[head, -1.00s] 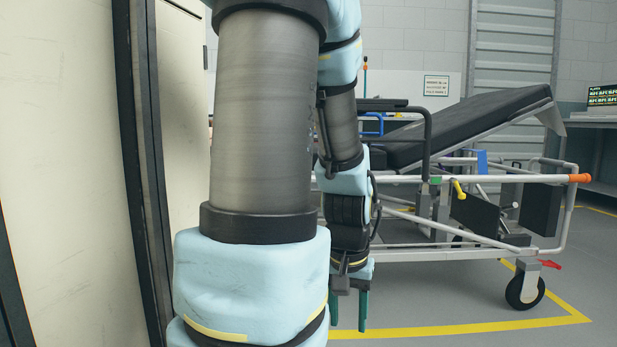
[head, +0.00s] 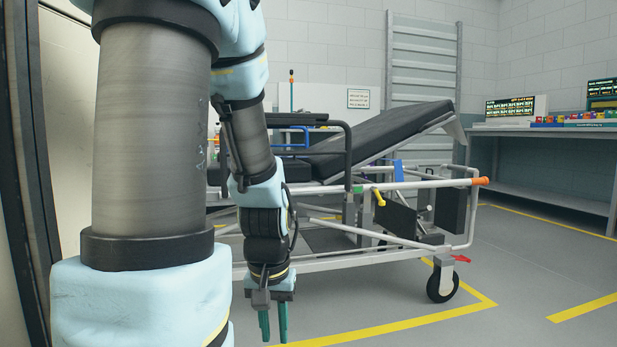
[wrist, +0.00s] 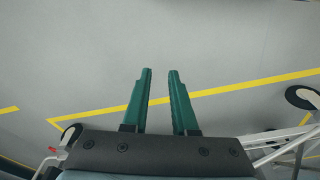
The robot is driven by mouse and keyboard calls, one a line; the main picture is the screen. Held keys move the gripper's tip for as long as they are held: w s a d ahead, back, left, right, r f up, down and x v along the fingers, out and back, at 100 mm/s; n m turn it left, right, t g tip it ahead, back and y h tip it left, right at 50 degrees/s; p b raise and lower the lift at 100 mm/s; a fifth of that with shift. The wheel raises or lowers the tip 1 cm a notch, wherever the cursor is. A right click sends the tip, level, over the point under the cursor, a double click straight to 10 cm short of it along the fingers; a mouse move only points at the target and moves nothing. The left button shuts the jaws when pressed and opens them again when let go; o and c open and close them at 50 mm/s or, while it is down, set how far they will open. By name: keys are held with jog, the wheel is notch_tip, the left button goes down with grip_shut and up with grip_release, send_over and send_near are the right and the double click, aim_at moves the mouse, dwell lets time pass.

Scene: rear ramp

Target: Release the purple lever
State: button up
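The stretcher (head: 330,262) stands in the middle of the head view, with a raised black backrest. A yellow lever (head: 379,197) is on its side frame, an orange grip (head: 480,181) is at the rail's right end, and a red pedal (head: 461,258) is by the wheel. My gripper (head: 274,322) hangs low in front of the stretcher, pointing down. In the wrist view its two green fingers (wrist: 159,72) are apart with only floor between them. It is open and empty. My arm hides part of the stretcher's left end.
A grey workbench (head: 560,133) with screens and coloured items is along the right wall. A pale cabinet or door (head: 70,100) is close on the left. The floor (head: 540,270) right of the stretcher is clear, with yellow lines.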

notch_tip(320, 180, up, 47)
jog(key=p, duration=4.6)
jog(key=shift+r, duration=0.15)
grip_shut()
jog(key=shift+d, duration=0.1)
